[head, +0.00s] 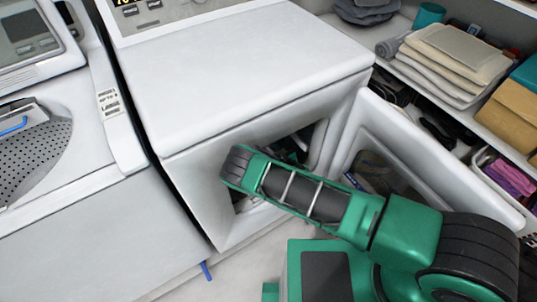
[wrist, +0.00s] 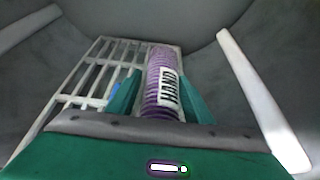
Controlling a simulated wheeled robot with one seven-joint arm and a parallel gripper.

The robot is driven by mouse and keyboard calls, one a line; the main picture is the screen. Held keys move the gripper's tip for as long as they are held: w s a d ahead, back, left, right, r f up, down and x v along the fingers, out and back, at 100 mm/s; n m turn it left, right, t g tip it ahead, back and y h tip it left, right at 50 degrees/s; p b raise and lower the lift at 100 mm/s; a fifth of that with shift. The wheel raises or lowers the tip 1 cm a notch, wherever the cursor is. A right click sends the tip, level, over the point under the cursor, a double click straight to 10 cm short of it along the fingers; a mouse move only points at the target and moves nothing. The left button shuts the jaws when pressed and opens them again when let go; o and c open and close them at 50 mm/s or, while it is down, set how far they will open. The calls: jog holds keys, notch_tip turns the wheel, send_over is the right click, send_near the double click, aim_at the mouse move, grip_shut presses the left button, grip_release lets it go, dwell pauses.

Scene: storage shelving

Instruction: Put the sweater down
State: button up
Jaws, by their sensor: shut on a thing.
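The sweater (wrist: 158,62) shows in the wrist view as a narrow, purple, ribbed bundle with a black-and-white patch. It lies between the two green fingers of my gripper (wrist: 160,84), which is shut on it. The gripper is inside a grey, rounded drum (wrist: 195,22). In the head view my arm reaches into the front opening of a white front-loading machine (head: 245,62), so the gripper and sweater are hidden there.
A white slatted rack (wrist: 75,85) is left of the sweater, and a pale bar (wrist: 250,85) is at right. The machine's open door (head: 420,150) stands right of my arm. Shelves with folded towels (head: 455,52) are behind it. Another washer (head: 45,150) stands at left.

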notch_tip(320, 180, down, 3)
jog(key=shift+r, duration=0.2)
jog(key=o, duration=1.1)
jog(key=shift+s+d+r, duration=0.1)
jog(key=shift+s, duration=0.05)
